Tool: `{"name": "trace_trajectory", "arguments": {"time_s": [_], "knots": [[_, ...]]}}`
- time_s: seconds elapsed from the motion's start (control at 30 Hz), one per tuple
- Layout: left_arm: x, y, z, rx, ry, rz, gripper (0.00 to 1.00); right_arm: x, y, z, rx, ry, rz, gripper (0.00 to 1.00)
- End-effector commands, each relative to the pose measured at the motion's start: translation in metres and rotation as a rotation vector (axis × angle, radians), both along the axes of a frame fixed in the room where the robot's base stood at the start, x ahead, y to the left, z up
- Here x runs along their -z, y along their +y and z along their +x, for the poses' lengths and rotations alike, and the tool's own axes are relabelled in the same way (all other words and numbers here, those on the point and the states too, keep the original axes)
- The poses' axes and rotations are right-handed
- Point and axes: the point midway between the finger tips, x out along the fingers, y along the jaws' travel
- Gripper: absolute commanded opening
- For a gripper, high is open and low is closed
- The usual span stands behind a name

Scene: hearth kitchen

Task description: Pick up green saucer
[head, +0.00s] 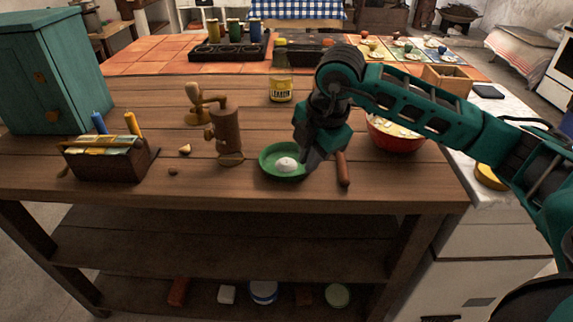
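The green saucer (268,163) lies on the wooden table, with a small white item (287,164) in it. My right gripper (312,160) points down at the right rim of the saucer and covers part of that rim. I cannot tell whether its fingers touch the saucer or how far apart they are. My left gripper is not in view.
A brown sausage-like item (342,169) lies just right of my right gripper. A red bowl (395,136) stands farther right under my arm. A wooden grinder (228,136) stands left of the saucer, and a yellow tin (281,90) behind it. The table front edge is clear.

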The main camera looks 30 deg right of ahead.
Motion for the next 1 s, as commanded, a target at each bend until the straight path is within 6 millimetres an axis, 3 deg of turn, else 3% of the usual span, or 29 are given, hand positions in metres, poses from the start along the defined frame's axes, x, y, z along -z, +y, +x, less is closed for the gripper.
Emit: {"name": "trace_trajectory", "arguments": {"time_s": [0.1,0.23,0.43,0.6,1.0], "knots": [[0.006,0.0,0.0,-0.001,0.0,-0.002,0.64,0.022,0.002,0.005,-0.001,0.003,0.002,0.12],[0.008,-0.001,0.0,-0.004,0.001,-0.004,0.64,0.034,0.003,0.009,0.0,0.001,0.001,0.12],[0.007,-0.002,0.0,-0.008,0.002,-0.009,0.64,0.035,0.002,0.009,0.0,0.0,0.001,0.12],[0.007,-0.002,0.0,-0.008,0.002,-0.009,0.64,0.034,0.002,0.009,0.0,0.0,0.001,0.0],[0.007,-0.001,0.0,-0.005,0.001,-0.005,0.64,0.034,0.002,0.009,0.0,0.0,0.001,0.0]]}}
